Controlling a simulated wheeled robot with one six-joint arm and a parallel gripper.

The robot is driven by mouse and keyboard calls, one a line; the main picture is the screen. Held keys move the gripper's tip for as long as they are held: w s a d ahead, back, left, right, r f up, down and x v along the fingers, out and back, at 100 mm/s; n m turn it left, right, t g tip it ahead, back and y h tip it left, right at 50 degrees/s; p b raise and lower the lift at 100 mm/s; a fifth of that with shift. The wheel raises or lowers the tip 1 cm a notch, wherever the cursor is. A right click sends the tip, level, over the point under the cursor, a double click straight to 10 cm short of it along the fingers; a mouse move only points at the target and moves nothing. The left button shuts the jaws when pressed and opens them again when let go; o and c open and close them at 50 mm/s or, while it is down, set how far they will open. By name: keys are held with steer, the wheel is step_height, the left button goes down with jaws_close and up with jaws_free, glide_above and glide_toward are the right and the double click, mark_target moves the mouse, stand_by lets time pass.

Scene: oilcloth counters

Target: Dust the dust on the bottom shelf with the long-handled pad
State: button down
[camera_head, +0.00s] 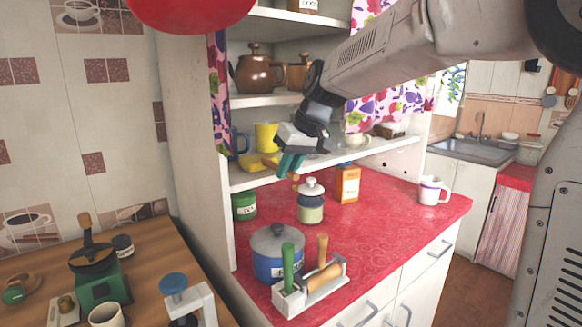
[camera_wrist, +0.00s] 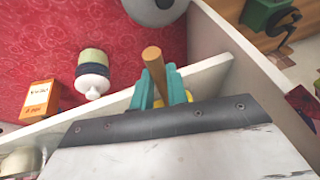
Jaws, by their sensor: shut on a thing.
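My gripper (camera_head: 290,165) is at the front edge of the bottom shelf (camera_head: 240,183). Its teal fingers are shut on the wooden handle (camera_wrist: 153,63) of the long-handled pad, and the handle end points out over the red counter. The yellow pad (camera_head: 258,163) is at the shelf's left part, behind the fingers; whether it touches the board cannot be told. In the wrist view a bit of yellow shows behind the gripper (camera_wrist: 160,88). No dust can be made out; my gripper hides part of the shelf.
A blue mug (camera_head: 238,144) and a yellow mug (camera_head: 266,137) stand on the bottom shelf behind the pad, with a pale cup (camera_head: 356,139) to the right. A teapot (camera_head: 257,74) is on the shelf above. A jar (camera_head: 311,204) and an orange box (camera_head: 348,184) stand below.

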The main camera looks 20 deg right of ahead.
steer(key=shift+w+d, duration=0.9)
steer(key=shift+d, duration=1.9)
steer(key=shift+s+a+f, duration=0.1)
steer(key=shift+s+a, duration=0.2)
steer(key=shift+a, duration=0.65)
steer(key=shift+s+a, duration=0.35)
steer(key=shift+a, duration=0.6)
steer(key=shift+s+a+f, duration=0.1)
steer(key=shift+s+a, duration=0.2)
steer(key=shift+a, duration=0.65)
steer(key=w+d, duration=0.2)
steer(key=d, duration=0.3)
steer(key=shift+d+r, duration=0.2)
steer(key=shift+d, duration=0.15)
